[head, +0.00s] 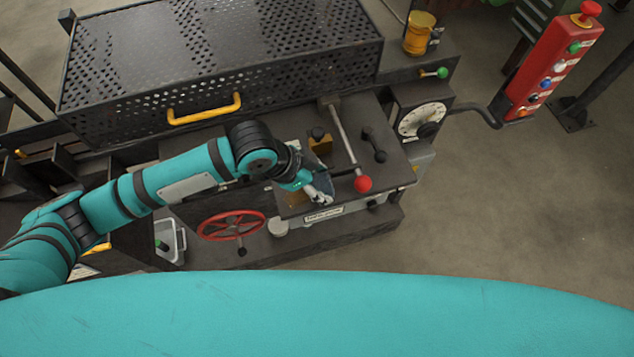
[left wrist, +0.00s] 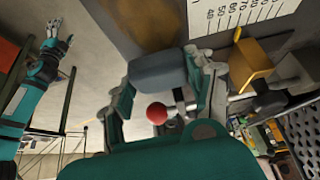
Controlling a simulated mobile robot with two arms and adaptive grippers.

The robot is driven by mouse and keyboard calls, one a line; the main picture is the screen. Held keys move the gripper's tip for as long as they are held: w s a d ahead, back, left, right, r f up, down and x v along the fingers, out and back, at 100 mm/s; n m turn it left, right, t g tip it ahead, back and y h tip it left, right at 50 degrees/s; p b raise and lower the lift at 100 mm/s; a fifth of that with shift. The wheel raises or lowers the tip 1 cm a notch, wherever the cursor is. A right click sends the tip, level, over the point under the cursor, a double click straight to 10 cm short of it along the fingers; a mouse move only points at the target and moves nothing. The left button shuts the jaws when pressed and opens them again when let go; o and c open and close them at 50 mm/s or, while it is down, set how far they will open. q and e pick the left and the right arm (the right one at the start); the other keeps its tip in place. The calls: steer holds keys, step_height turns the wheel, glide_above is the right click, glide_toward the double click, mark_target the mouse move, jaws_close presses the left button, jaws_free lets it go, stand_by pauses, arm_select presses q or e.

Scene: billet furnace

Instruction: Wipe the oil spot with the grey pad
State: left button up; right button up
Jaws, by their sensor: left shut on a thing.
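My left gripper (head: 318,192) is over the front part of the dark bench top (head: 397,183), near a lever with a red knob (head: 363,184). In the left wrist view my left gripper (left wrist: 165,92) is shut on the grey pad (left wrist: 158,72), which sits crosswise between its fingers. I cannot tell whether the pad touches the bench.
A black perforated guard (head: 220,50) with a yellow handle (head: 204,109) stands behind the arm. A red handwheel (head: 231,225) is at the bench's lower front. A round dial (head: 421,119) and a red button box (head: 553,62) are to the right.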

arm_select(q)
steer(key=shift+r, duration=2.45)
steer(key=shift+r, duration=0.15)
steer(key=shift+r, duration=1.4)
steer(key=shift+w+f, duration=0.15)
